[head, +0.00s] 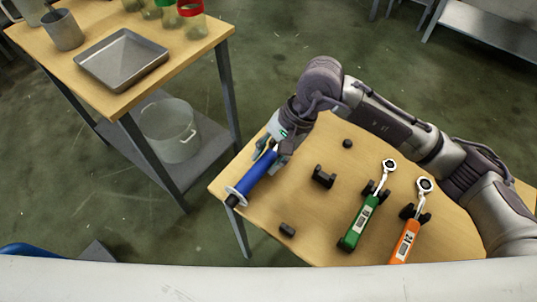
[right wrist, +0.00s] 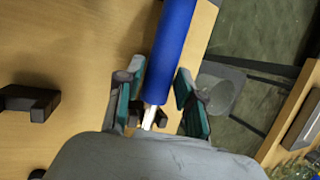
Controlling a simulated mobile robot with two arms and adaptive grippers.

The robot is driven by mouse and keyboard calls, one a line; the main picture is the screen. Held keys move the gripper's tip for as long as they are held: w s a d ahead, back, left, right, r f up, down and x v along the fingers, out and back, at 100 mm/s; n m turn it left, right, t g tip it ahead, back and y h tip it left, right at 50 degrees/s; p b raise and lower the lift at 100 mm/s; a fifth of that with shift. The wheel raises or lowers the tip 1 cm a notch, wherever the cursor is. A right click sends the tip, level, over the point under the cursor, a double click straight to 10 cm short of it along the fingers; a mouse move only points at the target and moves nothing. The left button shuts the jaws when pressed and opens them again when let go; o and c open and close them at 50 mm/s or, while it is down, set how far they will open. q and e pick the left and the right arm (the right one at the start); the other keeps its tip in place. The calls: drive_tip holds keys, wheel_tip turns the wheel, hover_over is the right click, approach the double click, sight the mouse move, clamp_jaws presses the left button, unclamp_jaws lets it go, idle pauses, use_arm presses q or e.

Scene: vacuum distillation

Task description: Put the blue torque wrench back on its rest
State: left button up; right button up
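The blue torque wrench (head: 258,178) is at the left edge of the work table, its black end and pale collar toward the lower left. My right gripper (head: 279,146) is at its upper end. An empty black notched rest block (head: 323,176) stands right of the wrench; a block also shows in the wrist view (right wrist: 30,101). My left gripper is not in view.
A green wrench (head: 358,222) and an orange wrench (head: 405,242) lie on black supports to the right. Small black pieces (head: 347,143) and (head: 287,229) are on the work table (head: 300,205). A second table with a metal tray (head: 122,60) stands upper left.

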drive_tip(key=o, duration=0.3)
drive_tip(key=shift+f, duration=0.15)
drive_tip(key=shift+v, duration=4.1)
